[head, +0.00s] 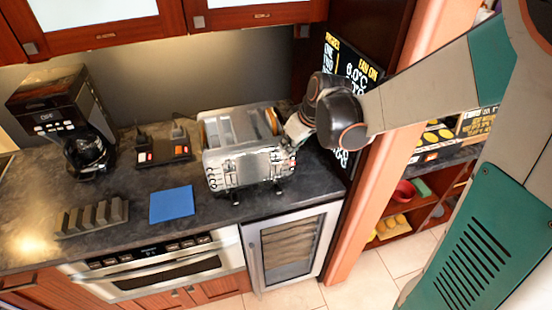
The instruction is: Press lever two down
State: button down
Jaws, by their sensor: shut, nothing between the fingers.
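A silver toaster (240,168) stands on the dark counter, its controls on the front face towards me. Its top has long slots, with brown pieces showing at the left and right ends. Small dark parts stick out low on the front at left and right; I cannot tell whether they are levers or feet. I cannot make out which one is lever two or how high it sits. My gripper (292,138) is shut and empty at the toaster's upper right front corner. It overlaps that corner in the picture; whether it touches is unclear. My wrist hides the area behind it.
A blue square (171,204) lies left of the toaster. A coffee maker (62,118), a power strip (163,152) and a grey slotted rack (92,217) stand further left. A black sign (352,62) is behind my wrist. Wall cabinets (100,22) hang above.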

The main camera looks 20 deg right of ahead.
aim_at(277, 161)
jog(key=shift+b+x, duration=2.3)
jog(key=shift+x, duration=1.2)
notch_tip(277, 161, down, 7)
jog(key=b, duration=0.5)
jog(key=shift+r, duration=0.3)
jog(key=s, duration=0.1)
jog(key=s+d+r, duration=0.1)
jog(key=shift+s+d, duration=0.15)
jog(key=shift+s, duration=0.2)
jog(key=v, duration=1.2)
